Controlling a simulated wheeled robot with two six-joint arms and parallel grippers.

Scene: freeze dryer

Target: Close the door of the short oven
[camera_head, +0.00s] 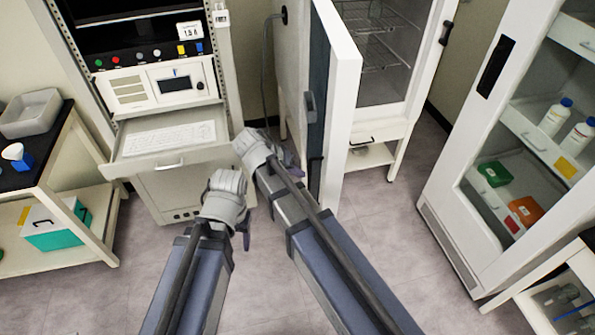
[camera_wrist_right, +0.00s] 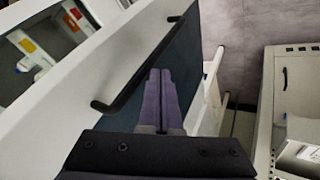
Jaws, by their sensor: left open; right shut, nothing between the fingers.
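The white oven (camera_head: 400,118) stands upper middle in the head view, with wire shelves (camera_head: 375,45) visible inside. Its door (camera_head: 342,95) is swung open toward me, showing a dark panel and a handle (camera_head: 310,108) on its left-facing side. My right gripper (camera_head: 290,158) is low on that left side, shut and empty. In the right wrist view its purple fingertips (camera_wrist_right: 162,75) overlap the door's dark panel (camera_wrist_right: 185,55), beside the black bar handle (camera_wrist_right: 135,75); I cannot tell whether they touch. My left gripper (camera_head: 245,232) is open and empty, left of the right arm, away from the door.
A control rack (camera_head: 165,85) with a pulled-out keyboard drawer (camera_head: 165,160) stands left of the door. A tall glass-door cabinet (camera_head: 455,215) with bottles is at right. A bench (camera_head: 90,185) is at far left. Grey floor (camera_head: 400,220) is clear between oven and cabinet.

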